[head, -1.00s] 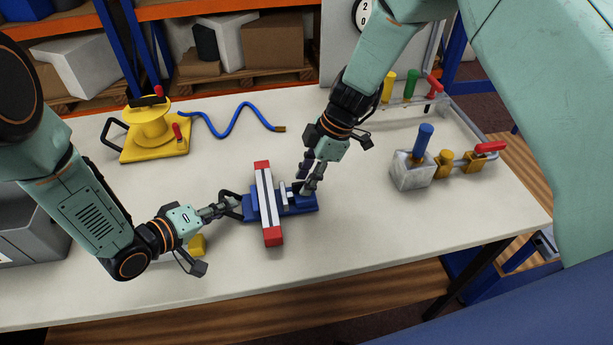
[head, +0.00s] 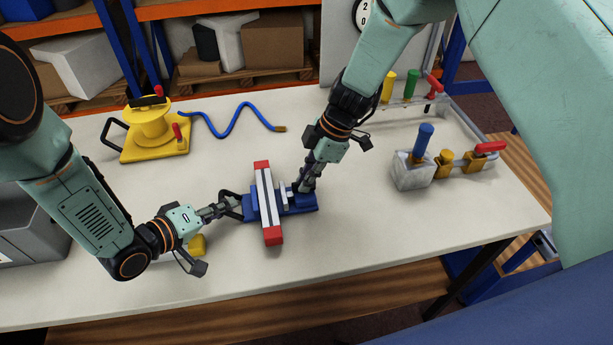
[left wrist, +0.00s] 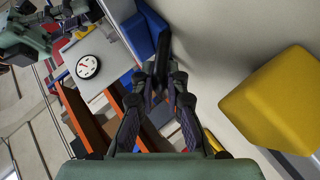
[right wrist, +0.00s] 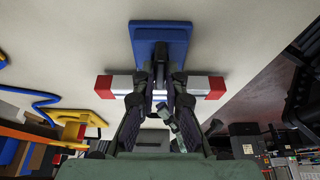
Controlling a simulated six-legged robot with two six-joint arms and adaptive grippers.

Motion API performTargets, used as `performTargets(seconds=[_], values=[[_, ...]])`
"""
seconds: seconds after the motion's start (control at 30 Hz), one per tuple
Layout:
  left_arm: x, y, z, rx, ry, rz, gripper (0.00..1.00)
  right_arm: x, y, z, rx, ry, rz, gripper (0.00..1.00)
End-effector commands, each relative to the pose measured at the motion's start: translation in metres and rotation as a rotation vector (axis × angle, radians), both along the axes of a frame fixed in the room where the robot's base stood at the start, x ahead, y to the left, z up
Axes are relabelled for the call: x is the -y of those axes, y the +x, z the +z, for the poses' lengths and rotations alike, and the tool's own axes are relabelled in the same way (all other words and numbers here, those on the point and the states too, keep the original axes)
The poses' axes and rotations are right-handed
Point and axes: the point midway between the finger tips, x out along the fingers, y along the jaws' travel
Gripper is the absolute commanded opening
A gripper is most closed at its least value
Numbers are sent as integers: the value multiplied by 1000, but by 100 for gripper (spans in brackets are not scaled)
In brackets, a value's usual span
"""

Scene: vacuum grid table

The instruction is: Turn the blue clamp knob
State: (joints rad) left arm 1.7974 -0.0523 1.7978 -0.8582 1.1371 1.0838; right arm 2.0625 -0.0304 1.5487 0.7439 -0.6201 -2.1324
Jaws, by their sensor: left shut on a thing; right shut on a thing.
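The blue clamp (head: 304,207) lies on the table, with a bar with red ends and white sides (head: 265,200) across it. My left gripper (head: 238,206) is shut on the black handle at the clamp's left end; the handle (left wrist: 163,52) shows between the fingers in the left wrist view. My right gripper (head: 302,187) comes down from above, shut at the clamp's right part, beside the light jaw plate (head: 284,194). The fingers hide what they grip, apparently the clamp knob. The clamp's blue base (right wrist: 160,32) also shows in the right wrist view.
A yellow device (head: 152,135) with a blue hose (head: 232,125) stands at the back left. A grey block with a blue handle (head: 412,170) and red-handled clamps stand at the right. A yellow block (head: 197,246) lies close to my left gripper. The front table is clear.

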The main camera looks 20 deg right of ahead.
Motion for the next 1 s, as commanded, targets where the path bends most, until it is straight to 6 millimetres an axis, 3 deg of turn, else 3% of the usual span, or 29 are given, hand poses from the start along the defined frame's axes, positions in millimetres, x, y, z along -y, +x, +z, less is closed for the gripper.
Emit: performTargets(seconds=[0.37, 1.0], values=[[0, -1, 0, 0, 0, -2, 0, 0, 1, 2, 6, 2, -99, 0], [1, -1, 0, -1, 1, -4, 0, -2, -2, 2, 6, 1, -670, 0]])
